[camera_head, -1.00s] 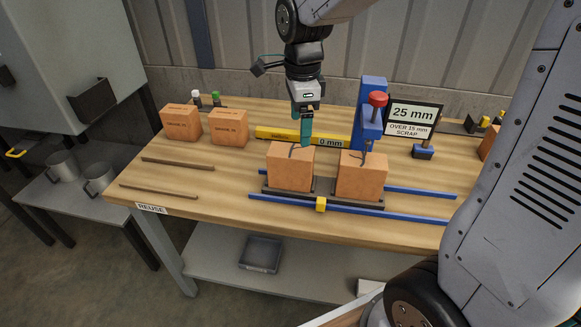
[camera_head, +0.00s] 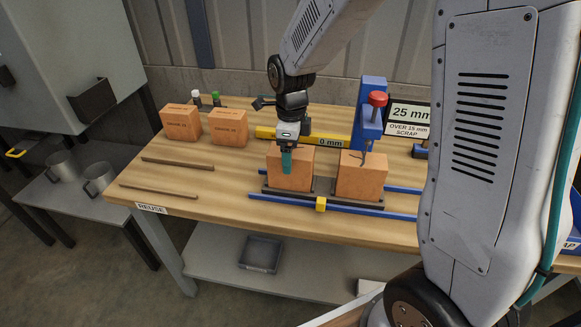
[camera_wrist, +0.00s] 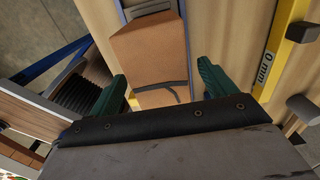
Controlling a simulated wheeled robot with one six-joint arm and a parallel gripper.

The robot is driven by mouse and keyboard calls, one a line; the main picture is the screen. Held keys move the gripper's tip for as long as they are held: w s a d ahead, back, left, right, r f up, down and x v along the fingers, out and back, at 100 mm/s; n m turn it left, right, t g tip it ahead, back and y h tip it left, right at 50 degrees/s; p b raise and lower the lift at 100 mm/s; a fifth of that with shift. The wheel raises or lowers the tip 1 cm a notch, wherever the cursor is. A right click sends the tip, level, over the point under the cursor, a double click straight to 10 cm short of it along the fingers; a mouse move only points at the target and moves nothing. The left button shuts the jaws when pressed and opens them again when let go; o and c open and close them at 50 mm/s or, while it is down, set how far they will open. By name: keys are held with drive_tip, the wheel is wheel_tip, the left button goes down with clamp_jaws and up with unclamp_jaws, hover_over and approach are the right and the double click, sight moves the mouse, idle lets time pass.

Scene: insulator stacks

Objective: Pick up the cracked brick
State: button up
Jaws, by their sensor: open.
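Two orange bricks stand on a dark, blue-railed fixture: the left brick (camera_head: 296,176) and the right brick (camera_head: 361,178). The right brick has a dark crack-like line at its top. My gripper (camera_head: 286,161) is open at the left brick, its green fingers overlapping the top and front face in the head view. In the wrist view a brick (camera_wrist: 150,50) with a dark curved line near its lower end lies between the two spread fingers (camera_wrist: 163,88). I cannot tell whether they touch it. The gripper hides part of the left brick's top.
A blue post (camera_head: 368,120) with a red knob (camera_head: 377,98) stands behind the right brick. A yellow gauge bar (camera_head: 335,140) reading 0 mm lies behind. Two stamped bricks (camera_head: 182,122) and two thin sticks (camera_head: 178,163) are left. A sign (camera_head: 408,118) reads 25 mm, over 15 mm scrap.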

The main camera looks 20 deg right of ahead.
drive_tip(key=c, duration=1.8)
drive_tip(key=shift+r, duration=0.15)
